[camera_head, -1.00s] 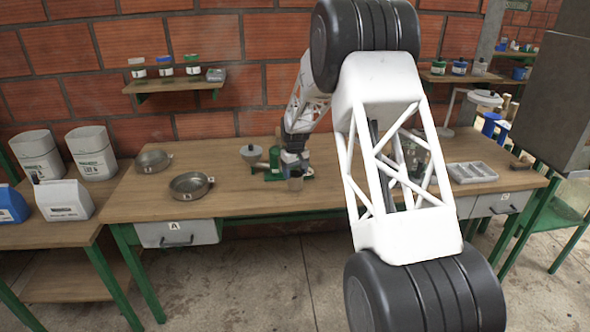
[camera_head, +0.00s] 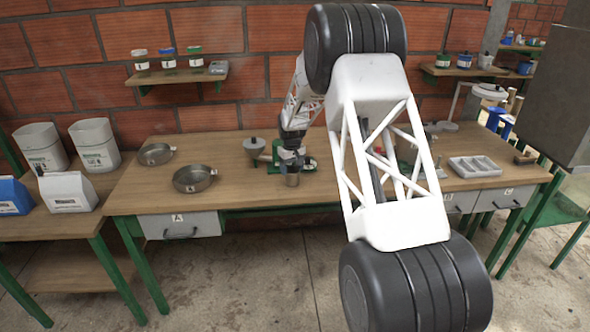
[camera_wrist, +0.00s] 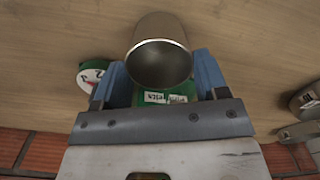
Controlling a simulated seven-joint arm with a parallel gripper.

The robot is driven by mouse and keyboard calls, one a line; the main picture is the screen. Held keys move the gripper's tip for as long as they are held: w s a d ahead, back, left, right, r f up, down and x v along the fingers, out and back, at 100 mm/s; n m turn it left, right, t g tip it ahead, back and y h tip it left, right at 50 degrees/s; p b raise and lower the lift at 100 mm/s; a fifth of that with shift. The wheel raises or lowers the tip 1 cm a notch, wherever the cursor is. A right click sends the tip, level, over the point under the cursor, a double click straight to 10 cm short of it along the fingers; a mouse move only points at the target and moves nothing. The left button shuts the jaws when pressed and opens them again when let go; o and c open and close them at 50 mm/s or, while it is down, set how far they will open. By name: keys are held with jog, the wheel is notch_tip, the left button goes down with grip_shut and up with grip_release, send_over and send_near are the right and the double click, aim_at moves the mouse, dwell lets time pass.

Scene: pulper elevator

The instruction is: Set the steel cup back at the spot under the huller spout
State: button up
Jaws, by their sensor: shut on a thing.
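The steel cup (camera_head: 292,180) is upright in my gripper (camera_head: 290,165), near the front of the middle of the bench. In the wrist view the cup (camera_wrist: 160,62) sits between the two blue fingers of my gripper (camera_wrist: 157,80), which are shut on it. Its open mouth shows and it looks empty. The huller (camera_head: 255,150), with a grey hopper and green base, stands just behind and left of the cup. My arm partly hides it, and I cannot make out its spout. I cannot tell whether the cup touches the bench top.
Two metal pans, one nearer (camera_head: 194,179) and one farther (camera_head: 155,155), lie on the bench (camera_head: 230,190) at the left. A green device with a round dial (camera_wrist: 95,75) is close to my fingers. A white compartment tray (camera_head: 472,167) lies at the right.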

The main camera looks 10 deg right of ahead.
jog(key=shift+w+a, duration=1.35)
jog(key=o, duration=1)
jog(key=shift+o, duration=0.2)
jog(key=shift+r, duration=3.9)
